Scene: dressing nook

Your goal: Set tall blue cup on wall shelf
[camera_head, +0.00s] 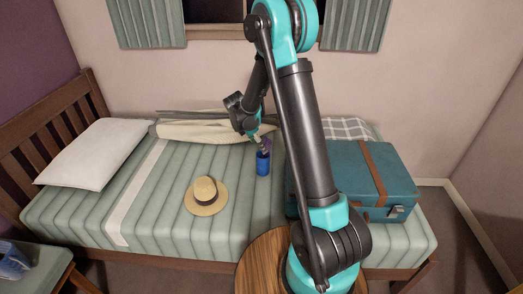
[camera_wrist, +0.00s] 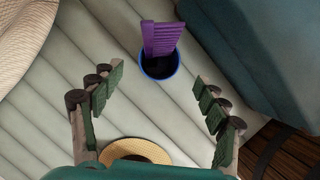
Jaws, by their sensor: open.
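The tall blue cup (camera_head: 263,168) stands upright on the bed, right of the straw hat. In the wrist view the blue cup (camera_wrist: 146,70) shows its round rim and dark inside. A purple ridged object (camera_wrist: 160,38) sticks up from its mouth. My gripper (camera_head: 256,137) is above and just behind the cup in the head view. In the wrist view my gripper (camera_wrist: 158,82) is open, its green-padded fingers spread wide on either side, with the cup between and beyond them, apparently untouched. No wall shelf is recognisable in either view.
A straw hat (camera_head: 206,196) lies left of the cup. A teal suitcase (camera_head: 395,178) sits to the right, partly behind my arm. A white pillow (camera_head: 97,153) and a rumpled cream blanket (camera_head: 185,131) are on the bed (camera_head: 150,215). A side table (camera_head: 45,262) stands lower left.

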